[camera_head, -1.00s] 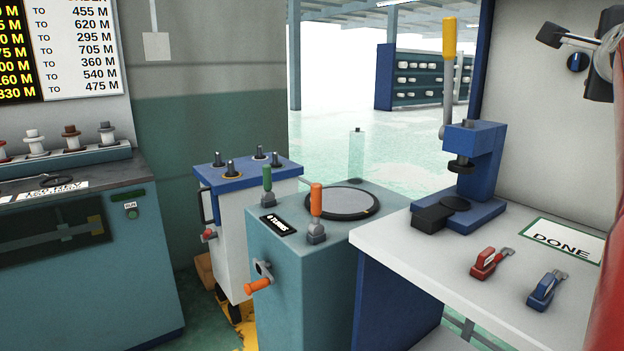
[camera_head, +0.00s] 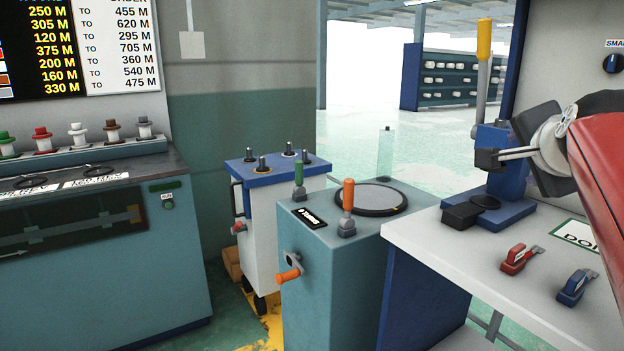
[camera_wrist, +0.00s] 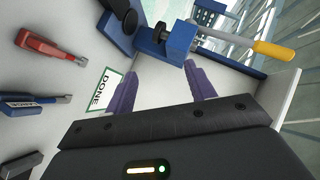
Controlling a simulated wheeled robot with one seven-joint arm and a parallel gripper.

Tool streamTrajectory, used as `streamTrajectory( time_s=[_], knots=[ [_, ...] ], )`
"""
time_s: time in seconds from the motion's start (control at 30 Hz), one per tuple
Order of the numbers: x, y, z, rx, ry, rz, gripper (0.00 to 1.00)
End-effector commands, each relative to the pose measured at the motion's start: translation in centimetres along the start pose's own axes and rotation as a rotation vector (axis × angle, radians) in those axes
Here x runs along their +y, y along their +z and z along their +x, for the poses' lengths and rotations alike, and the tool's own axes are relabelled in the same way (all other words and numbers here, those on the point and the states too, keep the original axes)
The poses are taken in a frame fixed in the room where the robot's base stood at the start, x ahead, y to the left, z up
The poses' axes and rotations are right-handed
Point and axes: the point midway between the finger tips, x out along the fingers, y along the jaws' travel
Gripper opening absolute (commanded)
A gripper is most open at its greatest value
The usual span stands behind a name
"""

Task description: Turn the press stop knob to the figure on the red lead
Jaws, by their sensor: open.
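The blue press (camera_head: 507,175) with its yellow-tipped lever (camera_head: 484,42) stands on the white bench; it also shows at the top of the wrist view (camera_wrist: 182,40). A dark round knob (camera_head: 612,63) sits on the right-hand panel under a partly cut-off label; I cannot tell whether it is the press stop. The red lead (camera_head: 519,259) lies on the bench, also in the wrist view (camera_wrist: 47,46); its figure is not legible. My gripper (camera_head: 502,154) is in front of the press, fingers apart and empty in the wrist view (camera_wrist: 160,82). Contact cannot be told.
A blue lead (camera_head: 574,287) lies right of the red one, by the DONE card (camera_head: 581,236). A teal cabinet (camera_head: 340,260) with orange and green levers stands left of the bench. A sign (camera_head: 80,45) with metre figures hangs at upper left.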

Motion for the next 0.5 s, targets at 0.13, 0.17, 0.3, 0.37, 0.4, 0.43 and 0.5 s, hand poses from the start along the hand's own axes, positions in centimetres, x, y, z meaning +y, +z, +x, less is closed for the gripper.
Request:
streamTrajectory(
  time_s=[0.13, 0.17, 0.3, 0.37, 0.4, 0.43, 0.5],
  knots=[
    [5.0, 9.3, -1.2, -0.21, 0.075, -0.303, 0.55],
    [6.3, 11.2, -1.6, -0.256, 0.087, -0.376, 0.55],
    [12.9, 19.1, -4.3, -0.476, 0.119, -0.721, 0.55],
    [15.9, 21.7, -5.6, -0.562, 0.121, -0.861, 0.55],
    [17.8, 23.1, -6.4, -0.615, 0.119, -0.947, 0.55],
    [19.1, 24.0, -7.0, -0.653, 0.118, -1.006, 0.55],
    [21.7, 25.7, -8.1, -0.725, 0.11, -1.125, 0.55]
  ],
)
